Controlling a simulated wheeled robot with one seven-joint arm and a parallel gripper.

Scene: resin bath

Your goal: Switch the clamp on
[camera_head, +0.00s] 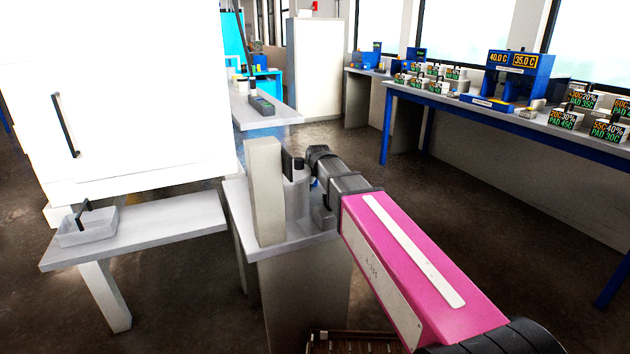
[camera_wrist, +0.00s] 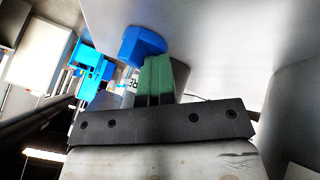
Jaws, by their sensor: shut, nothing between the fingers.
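In the wrist view my gripper's green fingers (camera_wrist: 158,75) are shut together with nothing between them. Their tips are close beside a blue rounded part (camera_wrist: 143,43) under a pale surface; I cannot tell whether they touch it. A white piece with partly hidden dark lettering (camera_wrist: 131,82) shows just behind the fingers. I cannot tell for sure which part is the clamp or its switch. In the head view my arm reaches to a grey cylindrical vessel (camera_head: 297,198) on a small stand, and the fingers are hidden there. A small bit of blue shows beside the vessel.
A beige upright post (camera_head: 265,190) stands left of the vessel. A long table (camera_head: 470,105) with labelled boxes and a blue temperature display (camera_head: 518,68) is at right. Open floor lies between.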

